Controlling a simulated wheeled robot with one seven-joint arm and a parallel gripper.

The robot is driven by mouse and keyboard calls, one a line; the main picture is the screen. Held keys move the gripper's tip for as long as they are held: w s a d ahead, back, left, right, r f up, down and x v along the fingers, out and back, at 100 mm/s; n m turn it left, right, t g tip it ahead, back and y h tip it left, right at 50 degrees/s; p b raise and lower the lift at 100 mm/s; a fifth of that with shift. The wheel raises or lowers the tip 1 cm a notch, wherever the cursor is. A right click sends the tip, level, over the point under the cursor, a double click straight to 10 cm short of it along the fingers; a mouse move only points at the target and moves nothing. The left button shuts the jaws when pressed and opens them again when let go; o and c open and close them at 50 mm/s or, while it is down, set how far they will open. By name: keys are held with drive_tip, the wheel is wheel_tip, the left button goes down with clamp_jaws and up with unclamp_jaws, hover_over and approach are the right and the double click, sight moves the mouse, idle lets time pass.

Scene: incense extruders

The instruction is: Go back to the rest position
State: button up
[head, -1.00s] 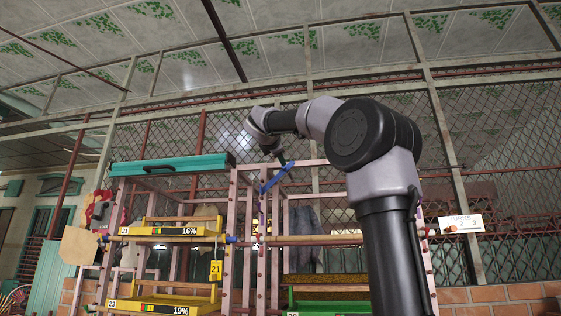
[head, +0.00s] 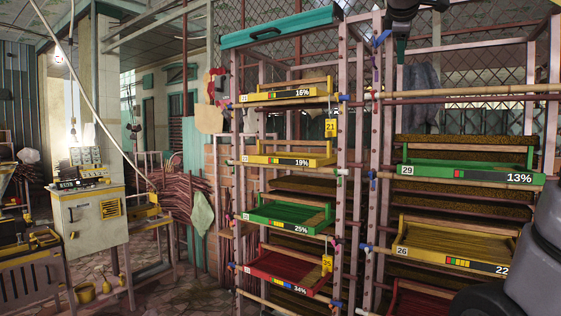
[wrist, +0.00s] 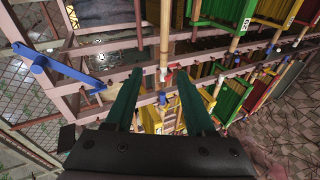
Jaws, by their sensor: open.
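My gripper (wrist: 158,92) shows in the wrist view with its two green fingers apart and nothing between them. Below and beyond the fingers are the rack's pink posts and bamboo rails; I cannot tell whether the fingers touch anything. Part of my arm also shows at the lower right.
The rack holds yellow, green and red trays, such as a green tray (head: 470,173) and a red tray (head: 285,275). A blue lever (wrist: 50,62) sticks out at the rack's left in the wrist view. A white cabinet (head: 92,218) stands at the left. Open floor lies between.

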drive_tip(key=s+a+f+m+g+y, duration=0.1)
drive_tip(key=s+f+m, duration=0.4)
drive_tip(key=f, duration=0.5)
drive_tip(key=s+a+f+m+g+y, duration=0.2)
drive_tip(key=s+a+f+m+y, duration=0.2)
drive_tip(key=s+f, duration=0.4)
drive_tip(key=s+a+f+m+g+y, duration=0.1)
drive_tip(key=s+f+m, duration=0.5)
drive_tip(key=f, duration=0.8)
drive_tip(key=s+a+y, duration=0.1)
drive_tip(key=a, duration=0.1)
drive_tip(key=shift+s+a+m+g+y, duration=0.3)
drive_tip(key=shift+a+g, duration=0.1)
